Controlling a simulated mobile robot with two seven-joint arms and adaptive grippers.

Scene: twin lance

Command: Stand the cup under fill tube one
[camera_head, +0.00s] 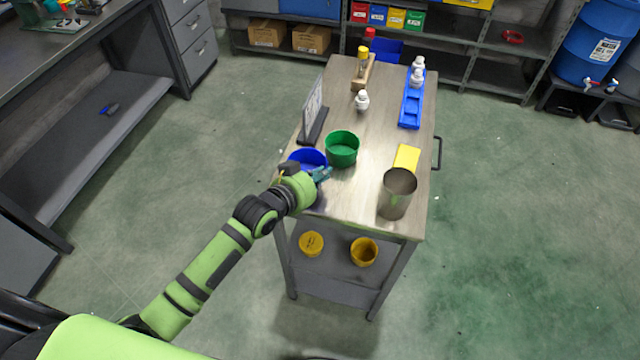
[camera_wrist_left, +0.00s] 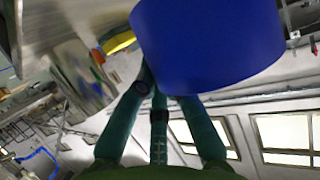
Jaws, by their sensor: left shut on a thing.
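A blue cup (camera_head: 308,157) is at the near left corner of the metal cart top (camera_head: 365,130). My left gripper (camera_head: 321,174) is at its near side and is shut on it. In the left wrist view the blue cup (camera_wrist_left: 210,45) fills the top middle, at the ends of the fingers (camera_wrist_left: 158,80). The contact on the cup is partly hidden, and I cannot tell whether its base touches the cart. A green cup (camera_head: 342,150) stands just to its right. I cannot make out a fill tube. My right gripper is in neither view.
A steel beaker (camera_head: 397,195) and a yellow block (camera_head: 406,157) are at the cart's near right. A small upright board (camera_head: 313,108), a white bottle (camera_head: 361,101) and a blue rack (camera_head: 411,108) stand farther back. Blue drums (camera_head: 608,40) with taps are at the far right.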

